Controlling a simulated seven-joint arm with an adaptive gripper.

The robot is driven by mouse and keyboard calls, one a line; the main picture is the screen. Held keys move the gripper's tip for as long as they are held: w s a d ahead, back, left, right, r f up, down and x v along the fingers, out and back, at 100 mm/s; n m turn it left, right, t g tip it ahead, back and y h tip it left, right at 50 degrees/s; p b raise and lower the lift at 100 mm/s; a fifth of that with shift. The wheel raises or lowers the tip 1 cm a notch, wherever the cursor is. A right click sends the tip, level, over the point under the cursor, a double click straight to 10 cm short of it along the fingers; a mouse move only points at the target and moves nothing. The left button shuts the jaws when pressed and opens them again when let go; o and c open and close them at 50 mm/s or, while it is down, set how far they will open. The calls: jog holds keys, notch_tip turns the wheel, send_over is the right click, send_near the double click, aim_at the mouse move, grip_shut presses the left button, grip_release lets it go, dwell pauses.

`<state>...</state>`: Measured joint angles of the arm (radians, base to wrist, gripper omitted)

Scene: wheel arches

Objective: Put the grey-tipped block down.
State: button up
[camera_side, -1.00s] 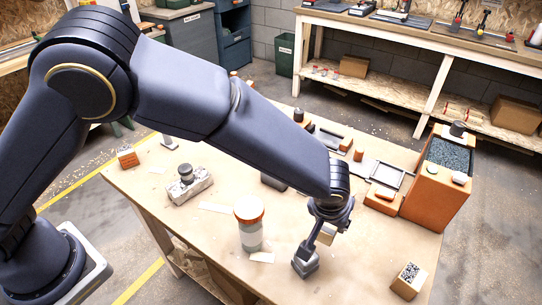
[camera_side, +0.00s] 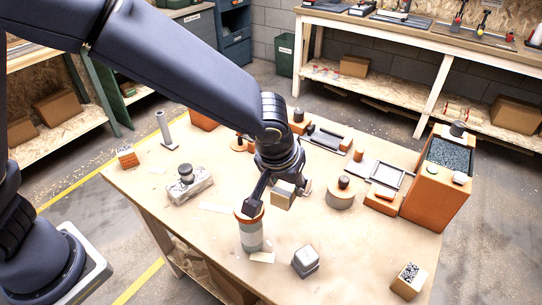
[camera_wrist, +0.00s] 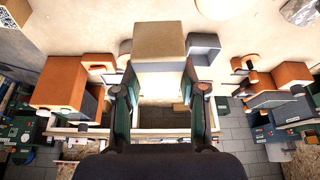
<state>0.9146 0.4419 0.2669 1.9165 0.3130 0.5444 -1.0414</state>
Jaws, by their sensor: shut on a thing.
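My gripper (camera_side: 279,198) is shut on a pale tan block (camera_side: 284,194), with the table beneath it. The block (camera_wrist: 160,42) also shows at the top middle of the wrist view, between the fingertips of my gripper (camera_wrist: 160,76). In the side view one finger overlaps the top of an orange-rimmed grey and white cylinder (camera_side: 250,235). I cannot tell whether they touch.
A grey block (camera_side: 306,262) stands at the table's (camera_side: 345,262) front, and a speckle-topped block (camera_side: 408,281) near the right corner. A round stand with a knob (camera_side: 341,193) and an orange bin (camera_side: 440,185) are to the right. The front middle-right has free room.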

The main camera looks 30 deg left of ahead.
jog(key=a+n+y, duration=0.1)
jog(key=a+n, duration=0.2)
jog(key=a, duration=2.3)
jog(key=w+f, duration=1.4)
jog(key=shift+w+a+f, duration=0.15)
jog(key=shift+w+f, duration=0.1)
jog(key=shift+f, duration=0.05)
jog(key=shift+w+f, duration=0.2)
jog(key=shift+f, duration=1.5)
jog(key=shift+f, duration=0.1)
